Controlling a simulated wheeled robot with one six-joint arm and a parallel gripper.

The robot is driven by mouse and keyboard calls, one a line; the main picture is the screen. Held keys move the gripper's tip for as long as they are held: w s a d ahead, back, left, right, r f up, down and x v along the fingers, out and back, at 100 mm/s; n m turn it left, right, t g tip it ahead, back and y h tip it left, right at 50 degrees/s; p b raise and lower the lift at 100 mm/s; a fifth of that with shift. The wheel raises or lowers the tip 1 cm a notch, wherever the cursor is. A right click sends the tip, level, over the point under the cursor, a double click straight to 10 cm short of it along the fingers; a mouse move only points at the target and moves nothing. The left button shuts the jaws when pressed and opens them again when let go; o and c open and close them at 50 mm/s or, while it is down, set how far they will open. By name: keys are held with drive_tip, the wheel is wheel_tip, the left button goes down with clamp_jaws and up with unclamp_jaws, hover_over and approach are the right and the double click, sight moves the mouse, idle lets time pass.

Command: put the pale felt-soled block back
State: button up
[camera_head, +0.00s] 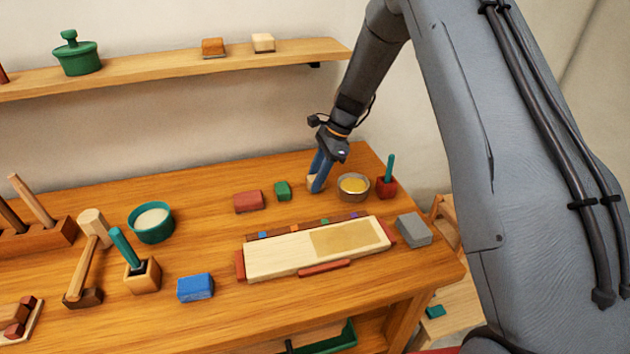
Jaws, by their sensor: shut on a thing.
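My gripper (317,183) is low over the back of the wooden bench, left of the metal bowl. Its blue fingers are shut on a pale block (310,183), of which only a small part shows beside the fingers. The rest, including any felt sole, is hidden. I cannot tell whether the block touches the bench top. Another pale block (263,42) sits on the wall shelf (150,72), right of an orange-brown block (212,46).
Near my gripper are a metal bowl of yellow stuff (353,186), a red holder with a teal handle (387,185), a green block (283,190) and a red block (248,201). A pale board (280,256) lies in front, a grey block (413,229) right of it.

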drive_tip(key=shift+f, duration=0.15)
drive_tip(key=o, duration=1.1)
drive_tip(key=shift+o, duration=0.2)
drive_tip(key=s+b+v, duration=0.1)
drive_tip(key=b+v, duration=0.3)
drive_tip(key=v, duration=0.7)
drive_tip(key=s+d+n+h, duration=0.1)
drive_tip(key=s+d+n, duration=0.2)
drive_tip(key=s, duration=0.6)
drive_tip(key=s+d+f+n+t+h, duration=0.1)
drive_tip(key=s+d+n+h, duration=0.1)
drive_tip(key=s+n, duration=0.5)
drive_tip(key=s+d+f+n+t+h, duration=0.1)
drive_tip(key=s+d+n, duration=0.3)
drive_tip(key=s, duration=0.8)
drive_tip(key=shift+s+f+n, duration=0.25)
drive_tip(key=shift+s+n, duration=0.05)
drive_tip(key=shift+n, duration=0.6)
drive_tip(key=shift+d, duration=0.1)
